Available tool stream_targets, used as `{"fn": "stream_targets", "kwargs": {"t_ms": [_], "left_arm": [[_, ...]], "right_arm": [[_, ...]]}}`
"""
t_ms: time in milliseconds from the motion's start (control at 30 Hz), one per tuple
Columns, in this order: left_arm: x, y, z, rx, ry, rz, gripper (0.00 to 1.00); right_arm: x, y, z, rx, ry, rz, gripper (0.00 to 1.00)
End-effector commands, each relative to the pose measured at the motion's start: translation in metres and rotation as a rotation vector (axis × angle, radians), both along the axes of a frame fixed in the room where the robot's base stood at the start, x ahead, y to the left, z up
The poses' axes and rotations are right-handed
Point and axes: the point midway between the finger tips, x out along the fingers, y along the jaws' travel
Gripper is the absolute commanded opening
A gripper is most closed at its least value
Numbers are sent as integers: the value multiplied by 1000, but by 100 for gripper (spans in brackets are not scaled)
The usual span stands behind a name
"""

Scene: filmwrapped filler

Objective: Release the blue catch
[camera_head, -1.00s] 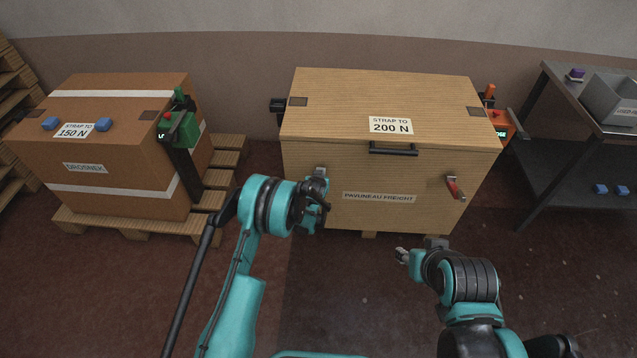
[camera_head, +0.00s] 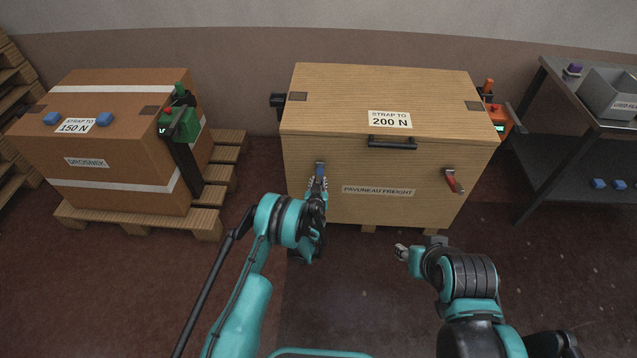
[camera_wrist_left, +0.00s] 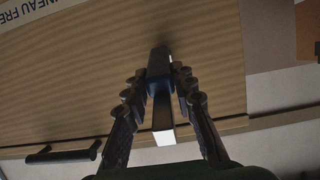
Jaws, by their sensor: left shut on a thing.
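The blue catch (camera_head: 320,170) is on the left of the wooden crate's front face. The crate (camera_head: 400,155) has a closed lid with a black handle. My left gripper (camera_head: 317,188) is at the catch, its fingers around the lever. In the left wrist view the gripper (camera_wrist_left: 160,95) has a finger on each side of the catch (camera_wrist_left: 160,75), which has a blue base and a pale end. A red catch (camera_head: 453,181) is on the right of the same face. My right gripper (camera_head: 402,251) is low in front of the crate, away from it; its jaw opening is too small to judge.
A brown carton (camera_head: 105,140) with a green strapping tool (camera_head: 180,122) stands on a pallet (camera_head: 140,222) at left. An orange device (camera_head: 498,118) is on the crate's right side. A dark metal table (camera_head: 550,85) with a grey bin (camera_head: 612,97) is at right. The floor in front is clear.

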Motion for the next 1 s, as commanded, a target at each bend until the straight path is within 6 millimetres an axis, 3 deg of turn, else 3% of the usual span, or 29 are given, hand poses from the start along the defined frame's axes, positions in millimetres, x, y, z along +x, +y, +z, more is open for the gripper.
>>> {"fn": "stream_targets", "kwargs": {"t_ms": [167, 200, 267, 667, 1000], "left_arm": [[0, 0, 0, 0, 1, 0, 0], [0, 0, -1, 0, 1, 0, 30], [0, 0, 0, 0, 1, 0, 46], [0, 0, 6, 0, 1, 0, 47], [0, 0, 68, 0, 1, 0, 47]], "right_arm": [[0, 0, 0, 0, 0, 0, 40], [0, 0, 0, 0, 0, 0, 40], [0, 0, 0, 0, 0, 0, 40], [0, 0, 0, 0, 0, 0, 40], [0, 0, 0, 0, 0, 0, 40]]}}
